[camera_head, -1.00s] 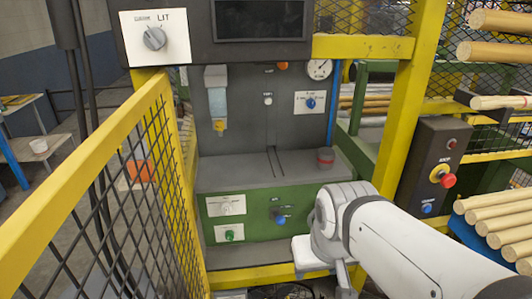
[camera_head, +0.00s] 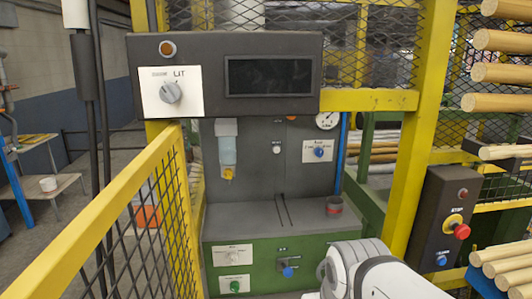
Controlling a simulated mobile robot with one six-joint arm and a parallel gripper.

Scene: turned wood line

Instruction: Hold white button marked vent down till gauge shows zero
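A small round white button (camera_head: 277,149) sits on the grey upright panel of the machine, with small lettering above it that is too small to read. A round white-faced gauge (camera_head: 327,120) is at the panel's upper right; its needle reading is too small to tell. My white arm reaches in at the bottom, in front of the green lower cabinet, well below the button and apart from it. My gripper's fingers are not visible, so their opening is hidden.
A blue knob (camera_head: 319,152) on a white plate is right of the button. A clear bottle unit (camera_head: 227,150) hangs left. A yellow mesh guard (camera_head: 110,220) rises at left, a red-button box (camera_head: 440,218) at right.

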